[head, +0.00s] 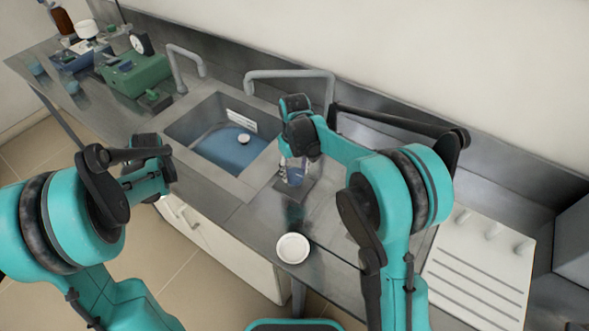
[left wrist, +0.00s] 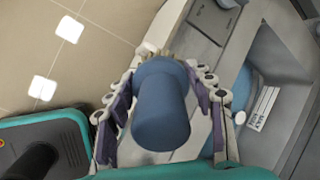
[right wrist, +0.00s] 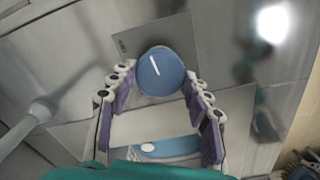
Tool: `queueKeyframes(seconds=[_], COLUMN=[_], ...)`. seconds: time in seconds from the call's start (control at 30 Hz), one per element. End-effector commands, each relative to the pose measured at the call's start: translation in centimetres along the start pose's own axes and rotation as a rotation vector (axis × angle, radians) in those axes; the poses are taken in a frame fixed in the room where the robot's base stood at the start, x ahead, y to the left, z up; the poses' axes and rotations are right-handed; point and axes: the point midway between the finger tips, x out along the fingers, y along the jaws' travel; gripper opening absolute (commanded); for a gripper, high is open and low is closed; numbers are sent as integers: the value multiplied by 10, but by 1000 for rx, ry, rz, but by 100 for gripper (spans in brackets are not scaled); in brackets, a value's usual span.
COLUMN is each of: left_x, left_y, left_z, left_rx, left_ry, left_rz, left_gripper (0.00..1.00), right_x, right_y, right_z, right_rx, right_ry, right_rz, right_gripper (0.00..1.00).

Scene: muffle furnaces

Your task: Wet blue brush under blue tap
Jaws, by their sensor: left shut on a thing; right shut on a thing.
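The blue brush (left wrist: 162,105), a thick blue cylinder with pale bristles at its far end, is between the fingers of my left gripper (left wrist: 162,78), which is shut on it. In the head view the left wrist is at the sink's front left edge, and the brush is hidden there. Two grey taps, a left one (head: 188,68) and a right one (head: 290,74), stand behind the sink.
The sink (head: 222,140) has a blue bottom with a small white round piece (head: 243,138). A white bowl (head: 293,248) stands at the counter's front edge. A green device (head: 137,72) and bottles are at the far left. A white ridged board (head: 480,265) lies at the right.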

Motion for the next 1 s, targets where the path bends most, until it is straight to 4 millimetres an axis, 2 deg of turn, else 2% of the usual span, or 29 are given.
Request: queueKeyframes(seconds=[0.3, 0.77, 0.8, 0.83, 0.87, 1.0], left_x=[-2, -2, -2, -2, -2, -2], left_y=[-1, -1, -1, -1, -1, -1], left_z=[1, 1, 1, 1, 1, 1], left_rx=[0, 0, 0, 0, 0, 0], left_ry=[0, 0, 0, 0, 0, 0], left_rz=[0, 0, 0, 0, 0, 0], left_gripper=[30, 30, 30, 30, 30, 30], right_x=[0, 0, 0, 0, 0, 0], right_y=[0, 0, 0, 0, 0, 0], right_z=[0, 0, 0, 0, 0, 0], right_rx=[105, 120, 120, 120, 120, 119], right_ry=[0, 0, 0, 0, 0, 0], right_rz=[0, 0, 0, 0, 0, 0], right_gripper=[20, 20, 56, 64, 70, 70])
